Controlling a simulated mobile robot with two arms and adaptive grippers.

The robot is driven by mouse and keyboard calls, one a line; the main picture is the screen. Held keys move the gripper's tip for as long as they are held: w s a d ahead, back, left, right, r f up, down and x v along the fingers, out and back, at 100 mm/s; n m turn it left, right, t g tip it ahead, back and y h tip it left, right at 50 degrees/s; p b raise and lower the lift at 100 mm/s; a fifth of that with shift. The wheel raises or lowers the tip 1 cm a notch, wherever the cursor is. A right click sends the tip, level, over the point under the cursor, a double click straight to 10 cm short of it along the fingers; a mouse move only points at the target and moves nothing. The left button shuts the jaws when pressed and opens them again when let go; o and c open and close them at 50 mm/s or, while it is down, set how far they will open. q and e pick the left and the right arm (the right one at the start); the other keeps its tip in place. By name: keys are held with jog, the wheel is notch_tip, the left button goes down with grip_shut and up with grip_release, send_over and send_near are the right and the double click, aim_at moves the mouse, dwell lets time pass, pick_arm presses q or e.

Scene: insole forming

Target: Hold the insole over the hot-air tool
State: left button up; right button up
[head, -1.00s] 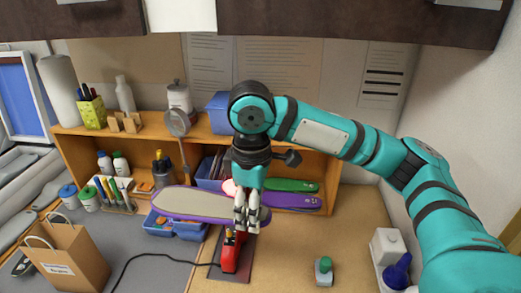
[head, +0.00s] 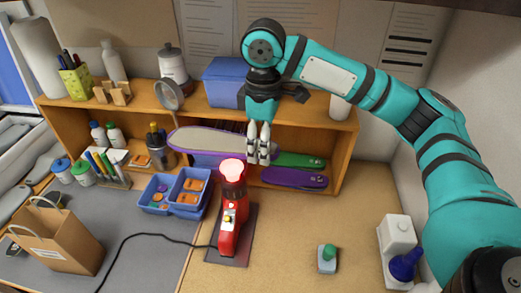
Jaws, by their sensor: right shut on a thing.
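My right gripper (head: 258,158) comes in from the right and is shut on the right end of the insole (head: 214,141). The insole is long, with a grey-beige face and a purple edge, and extends left from the fingers. The red hot-air tool (head: 230,212) stands upright on a dark plate on the bench, its round top glowing pinkish red. In the picture the insole and fingers appear above and behind the glowing top, with the insole clear of it. My left gripper is not in view.
Behind is a wooden shelf (head: 345,130) with a green insole (head: 300,160) and a purple insole (head: 295,178). Blue bins (head: 158,208) stand left of the tool. A black cable (head: 125,240) runs left. A small green-knobbed item (head: 327,258) and white bottle (head: 397,236) are at right; bench between is clear.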

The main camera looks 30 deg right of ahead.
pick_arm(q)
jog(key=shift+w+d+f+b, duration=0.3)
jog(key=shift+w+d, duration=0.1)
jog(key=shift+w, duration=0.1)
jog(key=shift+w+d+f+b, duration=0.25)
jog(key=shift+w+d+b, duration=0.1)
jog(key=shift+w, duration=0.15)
pick_arm(e)
jog(key=w+d+f, duration=0.3)
jog(key=w+f, duration=0.1)
jog(key=f, duration=0.2)
jog(key=shift+w+f, duration=0.2)
jog(key=shift+f, duration=0.1)
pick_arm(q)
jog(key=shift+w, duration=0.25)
pick_arm(e)
jog(key=shift+r, duration=0.25)
jog(key=s+a+r, duration=0.1)
jog(key=r, duration=0.2)
jog(key=s+a+r+p, duration=0.1)
jog(key=r, duration=0.1)
jog(key=s+a+r, duration=0.1)
jog(key=s+r, duration=0.1)
jog(key=r, duration=0.1)
jog(key=shift+s+r, duration=0.1)
jog(key=shift+r, duration=0.2)
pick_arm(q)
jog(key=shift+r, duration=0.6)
